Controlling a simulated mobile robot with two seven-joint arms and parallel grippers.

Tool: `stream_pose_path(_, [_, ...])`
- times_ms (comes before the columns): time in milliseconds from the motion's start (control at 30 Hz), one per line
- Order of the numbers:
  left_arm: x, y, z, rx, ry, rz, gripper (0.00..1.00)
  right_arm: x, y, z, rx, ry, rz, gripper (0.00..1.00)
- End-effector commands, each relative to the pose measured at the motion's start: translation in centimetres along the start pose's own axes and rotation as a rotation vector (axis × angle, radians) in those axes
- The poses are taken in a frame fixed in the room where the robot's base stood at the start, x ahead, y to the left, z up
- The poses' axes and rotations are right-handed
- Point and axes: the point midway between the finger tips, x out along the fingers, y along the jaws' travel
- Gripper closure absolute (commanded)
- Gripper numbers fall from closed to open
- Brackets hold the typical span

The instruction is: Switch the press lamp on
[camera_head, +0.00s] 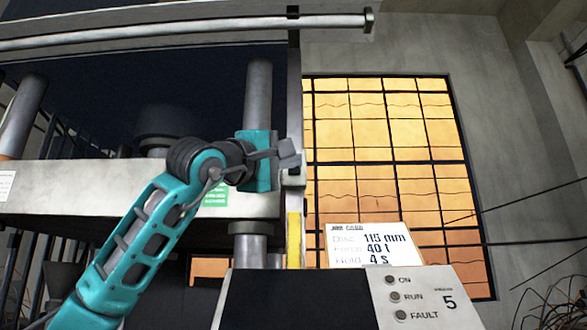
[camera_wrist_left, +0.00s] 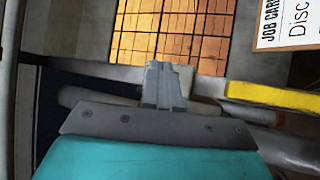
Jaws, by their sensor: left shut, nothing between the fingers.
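My left gripper (camera_head: 280,154) is shut and empty at the press's right-hand post, beside its dark upright edge. In the left wrist view its closed fingers (camera_wrist_left: 164,80) point away from the camera. A small pale grey block (camera_wrist_left: 186,76) shows just behind the fingertips there. I cannot tell whether it is a switch or whether the fingers touch it. A long grey tube (camera_head: 190,32) runs across the top of the press; I cannot tell whether it is the lamp. No lit lamp is plain on the press. My right gripper is not in view.
A dark control box with a pale panel (camera_head: 430,298) marked ON, RUN and FAULT stands at lower right. A job card (camera_head: 369,246) stands behind it. A yellow strip (camera_head: 294,240) runs down the post.

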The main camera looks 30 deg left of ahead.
Motion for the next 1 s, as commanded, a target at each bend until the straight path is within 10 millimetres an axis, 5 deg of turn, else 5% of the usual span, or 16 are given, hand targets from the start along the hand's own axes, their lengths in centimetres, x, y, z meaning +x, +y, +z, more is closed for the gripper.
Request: stream_pose_path(1000, [1.12, -0.77, -0.84, 0.001, 0.000, 0.001, 1.00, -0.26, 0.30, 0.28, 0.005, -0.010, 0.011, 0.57])
